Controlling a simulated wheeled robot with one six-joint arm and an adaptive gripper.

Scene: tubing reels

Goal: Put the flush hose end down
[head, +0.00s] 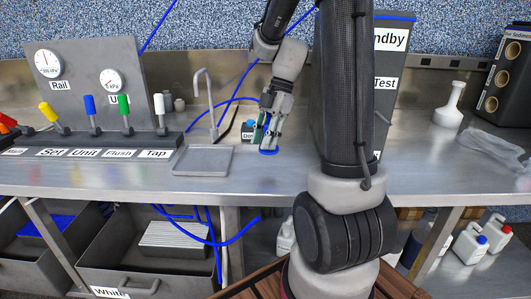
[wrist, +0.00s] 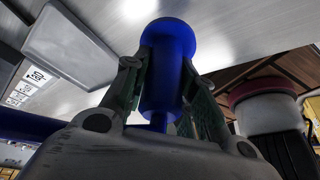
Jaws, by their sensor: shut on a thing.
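My gripper (head: 268,143) is low over the steel worktop, right of the grey tray. It is shut on the blue hose end, and the wrist view shows my gripper's fingers (wrist: 167,85) on both sides of it. The blue hose end (wrist: 167,80) has a wide round tip, which points down at the worktop. In the head view its blue tip (head: 268,152) shows just under the fingers, at or very near the worktop; I cannot tell if it touches. No readable label shows on it.
The grey tray (head: 203,161) lies left of my gripper; it also shows in the wrist view (wrist: 68,47). A tap (head: 207,100) and a small labelled container (head: 249,133) stand behind. A lever panel (head: 90,145) is at left. A white bottle (head: 450,106) stands at right.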

